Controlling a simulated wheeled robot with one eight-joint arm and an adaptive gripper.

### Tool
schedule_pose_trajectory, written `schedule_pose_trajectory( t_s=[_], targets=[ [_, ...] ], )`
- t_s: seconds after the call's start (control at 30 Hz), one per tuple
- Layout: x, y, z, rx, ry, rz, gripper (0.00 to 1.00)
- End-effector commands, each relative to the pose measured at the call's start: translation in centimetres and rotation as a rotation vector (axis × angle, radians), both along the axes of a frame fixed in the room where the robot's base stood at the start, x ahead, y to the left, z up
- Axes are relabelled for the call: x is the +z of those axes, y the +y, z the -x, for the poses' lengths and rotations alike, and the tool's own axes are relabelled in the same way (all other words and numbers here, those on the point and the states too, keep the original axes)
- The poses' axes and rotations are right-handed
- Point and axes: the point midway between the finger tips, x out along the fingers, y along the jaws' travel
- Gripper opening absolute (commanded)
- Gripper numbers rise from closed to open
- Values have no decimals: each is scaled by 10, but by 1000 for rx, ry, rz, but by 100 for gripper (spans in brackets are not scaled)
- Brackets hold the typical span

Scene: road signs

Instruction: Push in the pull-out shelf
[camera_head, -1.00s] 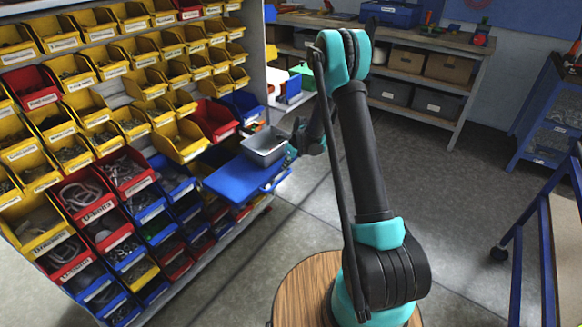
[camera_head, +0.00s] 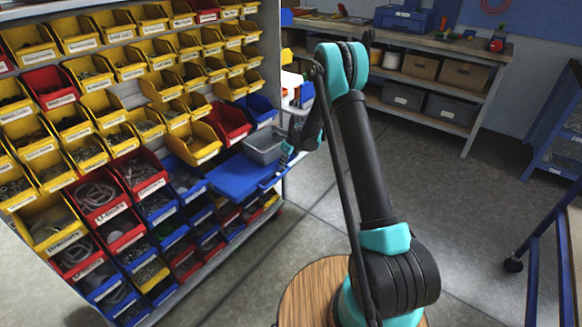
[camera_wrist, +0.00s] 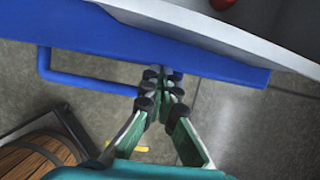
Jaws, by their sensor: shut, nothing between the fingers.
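The pull-out shelf (camera_head: 228,180) is a flat blue board that sticks out from the front of the bin rack on the left. A grey bin (camera_head: 264,146) stands on it. My gripper (camera_head: 287,158) is at the shelf's outer edge, on its right side in the head view. In the wrist view my gripper (camera_wrist: 165,78) is shut and empty, with its fingertips at the blue edge of the shelf (camera_wrist: 110,36). A blue bar handle (camera_wrist: 90,82) on that edge runs behind the fingers. Whether the fingertips press on the edge is hard to tell.
The rack holds rows of yellow, red and blue bins (camera_head: 95,195). A workbench (camera_head: 430,52) with boxes stands at the back. A blue wheeled frame (camera_head: 532,255) is at the right. Grey floor (camera_head: 450,205) between them is clear.

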Motion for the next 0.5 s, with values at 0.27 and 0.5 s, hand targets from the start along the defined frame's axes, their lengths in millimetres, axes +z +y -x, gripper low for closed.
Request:
schedule_pose_trajectory(
  t_s=[0.27,0.5],
  targets=[
    [-1,46,-35,1,0,0,0],
    [-1,65,-51,-1,0,0,0]
  ],
)
